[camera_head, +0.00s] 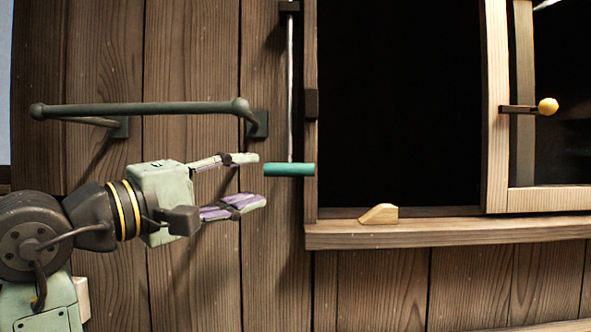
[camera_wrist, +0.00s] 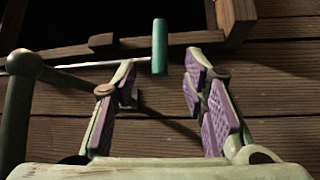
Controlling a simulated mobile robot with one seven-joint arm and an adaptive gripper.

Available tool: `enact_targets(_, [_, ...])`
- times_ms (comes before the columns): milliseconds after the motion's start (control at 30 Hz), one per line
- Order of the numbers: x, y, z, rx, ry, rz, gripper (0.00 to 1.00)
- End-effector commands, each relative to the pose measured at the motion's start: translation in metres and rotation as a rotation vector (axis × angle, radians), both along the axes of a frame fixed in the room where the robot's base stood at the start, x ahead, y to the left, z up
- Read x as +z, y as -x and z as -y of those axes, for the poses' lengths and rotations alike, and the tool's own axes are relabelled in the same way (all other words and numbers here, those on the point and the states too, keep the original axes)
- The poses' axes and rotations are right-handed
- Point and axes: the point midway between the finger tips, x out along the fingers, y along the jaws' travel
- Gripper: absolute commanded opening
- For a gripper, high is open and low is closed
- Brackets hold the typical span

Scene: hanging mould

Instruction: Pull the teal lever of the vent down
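The teal lever (camera_head: 289,170) is a short horizontal bar at the lower end of a thin metal rod (camera_head: 290,90), which hangs along the left side of the window frame. My gripper (camera_head: 262,180) is open just left of the lever, its fingers pointing right towards it. In the head view the upper fingertip is close to the lever's left end and the lower finger is below it. In the wrist view the lever (camera_wrist: 159,46) lies ahead of the gap between the fingers (camera_wrist: 160,72). Nothing is between the fingers. Whether a fingertip touches the lever cannot be told.
A dark green rail (camera_head: 150,108) is fixed to the plank wall above my gripper. A wooden sill (camera_head: 440,232) with a small wooden wedge (camera_head: 379,214) lies to the right. A window sash (camera_head: 497,110) with a yellow knob (camera_head: 547,106) is further right.

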Motion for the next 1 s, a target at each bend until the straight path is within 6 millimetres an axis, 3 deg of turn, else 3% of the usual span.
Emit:
enact_targets(500, [0.014, -0.061, 0.062, 0.0, 0.0, 0.0, 0.4])
enact_targets(933, [0.014, -0.068, 0.069, 0.001, 0.0, 0.001, 0.4])
enact_targets(1000, [0.014, -0.068, 0.069, 0.001, 0.0, 0.001, 0.35])
